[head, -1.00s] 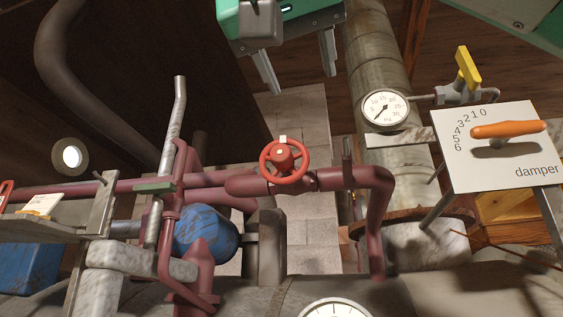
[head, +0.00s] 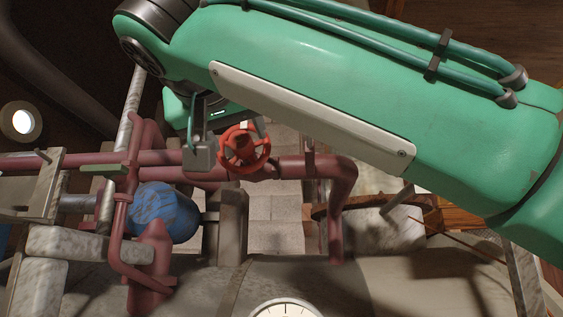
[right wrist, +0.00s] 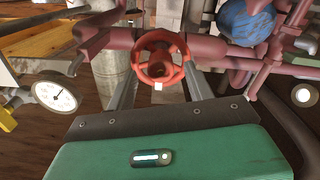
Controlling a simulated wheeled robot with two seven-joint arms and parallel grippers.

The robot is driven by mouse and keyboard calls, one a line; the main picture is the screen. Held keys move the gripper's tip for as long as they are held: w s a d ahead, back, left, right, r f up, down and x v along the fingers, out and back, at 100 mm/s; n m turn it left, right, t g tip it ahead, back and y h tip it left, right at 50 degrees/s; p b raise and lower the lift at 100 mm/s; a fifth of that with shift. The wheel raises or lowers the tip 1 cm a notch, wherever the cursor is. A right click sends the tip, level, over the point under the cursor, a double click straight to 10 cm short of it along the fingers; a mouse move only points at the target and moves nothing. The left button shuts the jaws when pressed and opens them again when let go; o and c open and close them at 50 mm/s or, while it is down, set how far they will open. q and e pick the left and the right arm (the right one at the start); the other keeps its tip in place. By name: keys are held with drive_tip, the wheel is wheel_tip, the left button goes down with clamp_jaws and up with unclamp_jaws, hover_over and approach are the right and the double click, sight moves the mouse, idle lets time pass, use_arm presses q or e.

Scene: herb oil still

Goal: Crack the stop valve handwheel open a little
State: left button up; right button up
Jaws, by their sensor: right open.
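The red stop valve handwheel (head: 244,149) sits on the dark red pipe in the middle of the head view. It has a small white mark on its rim. My right gripper (head: 236,132) is at the wheel, its grey camera box just left of it and its fingers mostly hidden. In the right wrist view the handwheel (right wrist: 159,58) lies between the two grey fingers of my open right gripper (right wrist: 161,74). A gap seems to remain on each side, though contact is hard to judge. My left gripper is not in view.
My right arm covers the upper right of the head view. Dark red pipes (head: 341,205) run left and right of the valve. A blue tank (head: 163,212) stands below left. A pressure gauge (right wrist: 54,95) and yellow handle (right wrist: 6,120) show at left in the wrist view.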

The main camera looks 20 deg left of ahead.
drive_tip(key=shift+w+a, duration=0.15)
drive_tip(key=shift+w, duration=0.5)
drive_tip(key=c, duration=1)
drive_tip(key=shift+o, duration=0.2)
drive_tip(key=shift+n, duration=0.5)
drive_tip(key=n+p, duration=0.1)
drive_tip(key=n, duration=0.2)
drive_tip(key=shift+n, duration=0.4)
drive_tip(key=n+p, duration=0.1)
drive_tip(key=n, duration=0.4)
drive_tip(key=shift+r+p, duration=0.1)
drive_tip(key=shift+p, duration=0.2)
drive_tip(key=shift+n, duration=0.3)
